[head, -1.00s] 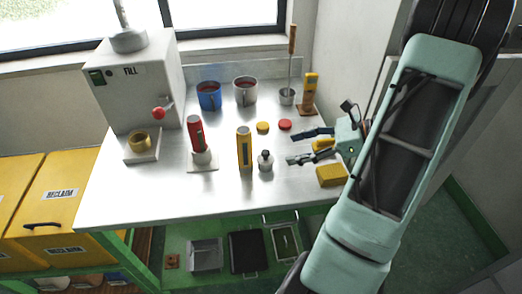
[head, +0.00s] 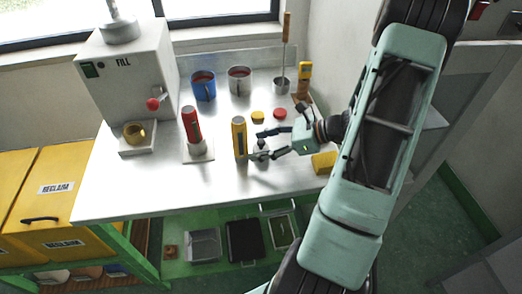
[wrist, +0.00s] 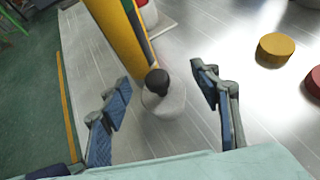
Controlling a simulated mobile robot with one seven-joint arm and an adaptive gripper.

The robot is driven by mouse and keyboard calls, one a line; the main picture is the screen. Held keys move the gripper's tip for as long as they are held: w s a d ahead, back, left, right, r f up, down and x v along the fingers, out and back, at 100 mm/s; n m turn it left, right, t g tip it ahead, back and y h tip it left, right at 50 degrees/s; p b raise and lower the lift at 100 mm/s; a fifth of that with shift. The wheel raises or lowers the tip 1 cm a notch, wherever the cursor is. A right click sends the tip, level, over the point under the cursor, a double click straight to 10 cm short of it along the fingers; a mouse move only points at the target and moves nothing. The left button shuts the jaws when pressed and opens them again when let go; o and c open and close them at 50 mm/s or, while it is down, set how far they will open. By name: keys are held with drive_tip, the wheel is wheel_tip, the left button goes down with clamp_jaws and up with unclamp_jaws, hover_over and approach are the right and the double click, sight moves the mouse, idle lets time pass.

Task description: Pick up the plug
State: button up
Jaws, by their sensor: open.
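The plug, as I take it, is a small pale grey round body with a black knob (wrist: 163,102). It stands upright on the metal bench just beside a yellow cylinder. In the wrist view it lies between my two open fingers, with a gap on each side. In the head view the plug (head: 261,145) is partly hidden by my gripper (head: 259,144), which reaches in from the right. My gripper (wrist: 160,78) is open and empty around the plug; I cannot tell how far above the bench the fingertips are.
The yellow cylinder (head: 239,138) stands close left of the plug, with a red cylinder (head: 191,124) further left. Yellow (head: 257,115) and red (head: 280,114) discs lie behind. A yellow block (head: 323,162) is at the right. Mugs (head: 204,88) stand at the back.

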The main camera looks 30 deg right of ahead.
drive_tip(key=c, duration=1.3)
drive_tip(key=shift+r, duration=0.1)
